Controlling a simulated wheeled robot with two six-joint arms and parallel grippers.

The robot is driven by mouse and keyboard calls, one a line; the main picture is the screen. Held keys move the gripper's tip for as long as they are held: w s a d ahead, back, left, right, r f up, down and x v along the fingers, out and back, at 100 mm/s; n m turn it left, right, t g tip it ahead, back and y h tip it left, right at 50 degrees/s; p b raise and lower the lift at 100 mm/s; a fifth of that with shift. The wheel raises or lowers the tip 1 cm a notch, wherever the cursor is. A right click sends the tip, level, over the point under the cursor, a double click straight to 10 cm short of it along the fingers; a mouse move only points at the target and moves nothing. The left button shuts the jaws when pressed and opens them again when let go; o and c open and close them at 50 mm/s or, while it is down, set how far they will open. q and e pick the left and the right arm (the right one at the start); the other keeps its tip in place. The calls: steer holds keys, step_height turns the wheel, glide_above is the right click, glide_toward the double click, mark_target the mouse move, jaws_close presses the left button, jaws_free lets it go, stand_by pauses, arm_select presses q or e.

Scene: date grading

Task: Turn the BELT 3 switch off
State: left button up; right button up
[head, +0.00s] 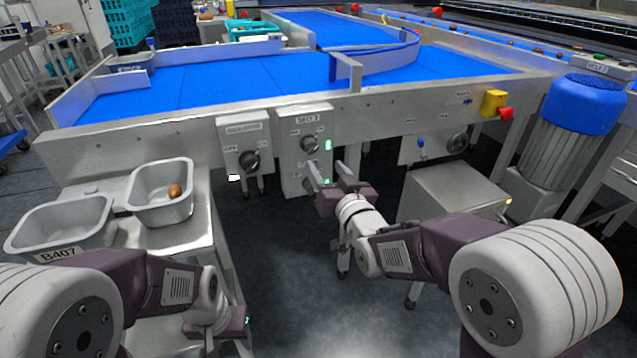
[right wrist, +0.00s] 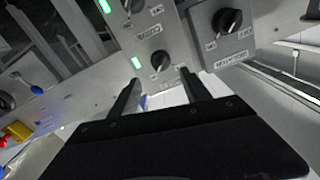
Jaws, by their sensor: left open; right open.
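A grey control box (head: 291,182) hangs under the belt's front edge. Its small top label seems to end in a 3 but is hard to read. It carries an upper black rotary knob (head: 310,145) and a lower knob partly hidden behind my right gripper (head: 333,182). Two green lamps are lit beside them. In the right wrist view a black knob (right wrist: 160,61) with a lit green lamp (right wrist: 138,62) is just beyond my open, empty right fingers, apart from them. Which way it points is unclear. My left gripper (head: 238,322) is low at the left, away from the box.
A second grey box (head: 235,140) with a black knob (head: 249,161) stands just left of it. A red emergency button (head: 506,113) and a blue motor (head: 585,102) are at right. Steel trays (head: 137,212) stand on a bench at left. The floor between is clear.

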mark_target(313, 151)
steer(key=shift+a, duration=0.1)
steer(key=b+x, duration=0.2)
steer(key=x, duration=0.6)
steer(key=shift+w+f, duration=0.1)
steer(key=shift+f, duration=0.1)
steer(key=shift+w+a, duration=0.15)
steer(key=shift+w, duration=0.2)
steer(key=shift+r, duration=0.1)
jaws_close()
